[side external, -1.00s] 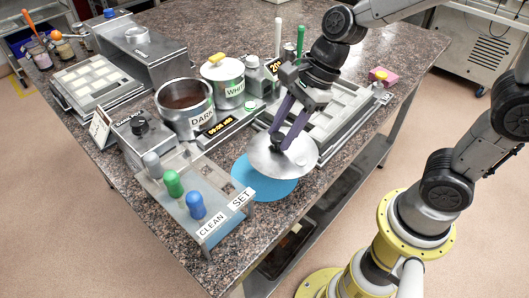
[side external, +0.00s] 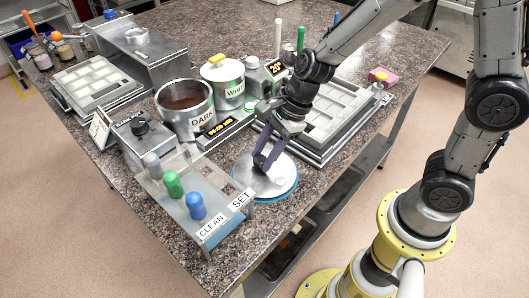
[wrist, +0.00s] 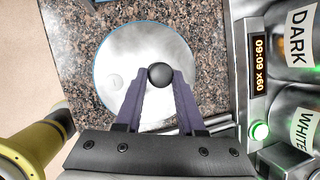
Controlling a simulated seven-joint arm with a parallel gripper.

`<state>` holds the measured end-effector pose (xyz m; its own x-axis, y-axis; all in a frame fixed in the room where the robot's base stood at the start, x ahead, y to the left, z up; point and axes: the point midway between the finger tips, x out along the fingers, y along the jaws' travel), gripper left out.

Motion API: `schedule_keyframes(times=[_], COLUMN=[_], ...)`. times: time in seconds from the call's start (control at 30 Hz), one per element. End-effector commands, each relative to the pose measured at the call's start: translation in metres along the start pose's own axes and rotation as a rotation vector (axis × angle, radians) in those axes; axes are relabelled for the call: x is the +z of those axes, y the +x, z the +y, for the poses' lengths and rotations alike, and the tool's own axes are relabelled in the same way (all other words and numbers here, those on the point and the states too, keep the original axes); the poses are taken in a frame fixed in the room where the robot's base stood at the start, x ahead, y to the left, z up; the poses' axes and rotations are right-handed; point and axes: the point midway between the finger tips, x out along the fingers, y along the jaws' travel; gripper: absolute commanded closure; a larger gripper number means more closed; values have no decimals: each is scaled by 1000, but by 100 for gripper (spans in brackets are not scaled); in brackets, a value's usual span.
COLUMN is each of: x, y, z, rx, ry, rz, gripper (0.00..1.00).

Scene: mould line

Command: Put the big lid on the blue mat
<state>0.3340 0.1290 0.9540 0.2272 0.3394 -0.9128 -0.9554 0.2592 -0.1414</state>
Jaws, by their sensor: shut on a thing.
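The big lid (side external: 279,180) is a round, shiny metal disc with a dark ball knob. It lies over the blue mat (side external: 297,187), and only a thin blue rim of the mat shows around it. In the wrist view the lid (wrist: 140,50) covers nearly all of the mat, with a thin blue edge showing. My gripper (side external: 262,166) is above the lid with its fingers shut on the lid's knob (wrist: 160,75). Whether the lid rests fully on the mat or hovers just above it is hard to tell.
The DARK pot (side external: 187,107), open with brown contents, stands behind. The WHITE pot (side external: 223,82) has its lid on. The CLEAN/SET rack (side external: 214,209) with coloured knobs is close at the left. A mould tray (side external: 330,118) lies behind right. The table's front edge is near.

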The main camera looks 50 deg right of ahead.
Motion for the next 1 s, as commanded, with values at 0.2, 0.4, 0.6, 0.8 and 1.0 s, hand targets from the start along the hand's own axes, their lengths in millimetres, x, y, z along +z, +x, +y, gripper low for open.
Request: schedule_keyframes(times=[0.2,0.4,0.6,0.8,1.0], x=[-1,-1,0,1,1], y=[3,3,2,-19,-61], z=[0,0,0,-1,-2], rx=[0,0,0,-5,-8], ry=[0,0,0,-1,-1], rz=[-1,-1,-1,-4,-3], gripper=[47,32,32,32,32])
